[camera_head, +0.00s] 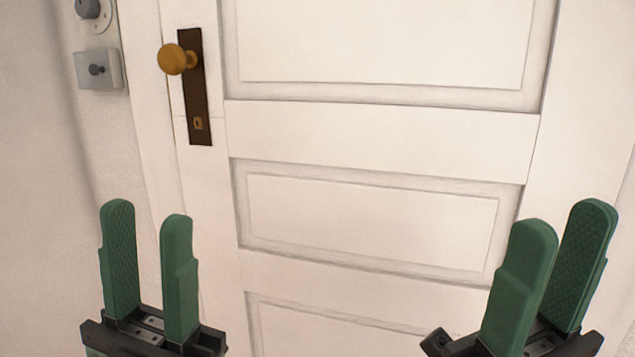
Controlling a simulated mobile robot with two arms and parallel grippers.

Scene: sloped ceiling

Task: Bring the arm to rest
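My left gripper (148,212) shows at the lower left with its two green fingers apart and nothing between them. My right gripper (565,218) shows at the lower right, also with green fingers apart and nothing between them. Both point up in the picture, in front of a white panelled door. Neither gripper is seen touching anything. The arms behind the grippers are out of the frame.
The white door (385,140) fills the middle and looks closed. Its brass knob (174,59) sits on a dark plate (203,112) with a keyhole, above my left gripper. A switch box (99,69) is on the wall at the upper left.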

